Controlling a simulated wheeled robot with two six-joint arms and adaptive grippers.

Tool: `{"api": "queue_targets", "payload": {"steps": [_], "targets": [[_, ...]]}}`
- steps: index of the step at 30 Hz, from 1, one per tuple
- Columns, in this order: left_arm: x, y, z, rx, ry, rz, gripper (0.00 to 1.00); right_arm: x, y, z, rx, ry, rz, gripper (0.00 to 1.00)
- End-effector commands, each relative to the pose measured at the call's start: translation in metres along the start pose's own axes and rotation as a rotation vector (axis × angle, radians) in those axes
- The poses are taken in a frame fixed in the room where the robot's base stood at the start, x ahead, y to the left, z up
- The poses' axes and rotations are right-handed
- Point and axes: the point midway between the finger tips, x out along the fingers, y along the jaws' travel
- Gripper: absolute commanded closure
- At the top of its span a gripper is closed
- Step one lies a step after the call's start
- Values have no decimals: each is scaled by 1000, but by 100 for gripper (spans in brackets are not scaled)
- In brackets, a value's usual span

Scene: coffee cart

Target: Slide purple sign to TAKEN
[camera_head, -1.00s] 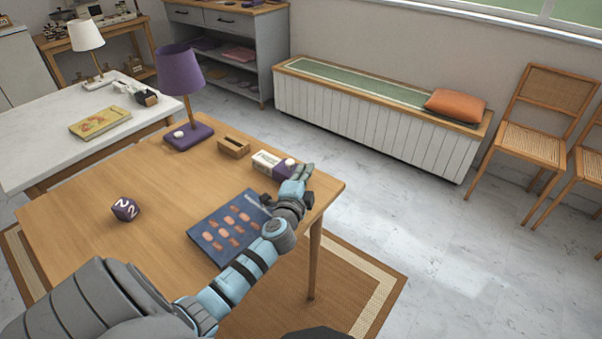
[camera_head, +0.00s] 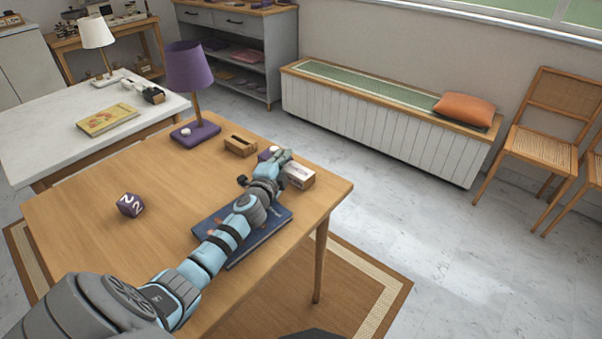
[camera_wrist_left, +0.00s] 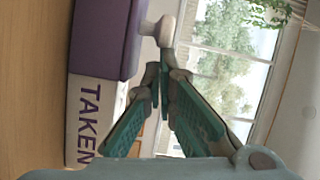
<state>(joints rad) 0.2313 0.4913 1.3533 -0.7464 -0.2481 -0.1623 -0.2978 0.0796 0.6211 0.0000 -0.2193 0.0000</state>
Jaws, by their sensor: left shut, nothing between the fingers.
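The sign is a white block with a purple sliding cover (camera_head: 268,152) that has a pale knob. In the head view the cover is at the left end, and the white part (camera_head: 300,175) is bare at the right. The wrist view shows the purple cover (camera_wrist_left: 105,40), its pale knob (camera_wrist_left: 158,30) and the word TAKEN on the uncovered white face (camera_wrist_left: 85,120). My left gripper (camera_head: 284,157) is shut and empty, with its fingertips (camera_wrist_left: 163,78) close beside the knob. I cannot tell whether they touch it. My right gripper is not in view.
A wooden slotted box (camera_head: 240,146) stands left of the sign. A purple lamp (camera_head: 188,68) is farther left, and a purple die (camera_head: 130,205) lies on the table. A blue book (camera_head: 265,232) lies under my left arm.

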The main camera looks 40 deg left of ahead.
Motion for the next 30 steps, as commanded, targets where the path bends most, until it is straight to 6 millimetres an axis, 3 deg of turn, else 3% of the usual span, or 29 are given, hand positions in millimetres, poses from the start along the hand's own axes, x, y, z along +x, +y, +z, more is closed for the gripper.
{"api": "queue_targets", "payload": {"steps": [13,17,21,30], "targets": [[0,-2,3,-2,-3,-1,100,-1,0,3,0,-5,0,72],[-4,-4,-10,-4,-1,0,100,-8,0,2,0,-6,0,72],[-12,-6,-39,-7,0,0,100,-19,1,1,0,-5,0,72],[-84,-2,-35,-1,0,2,100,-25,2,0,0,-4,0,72]]}}
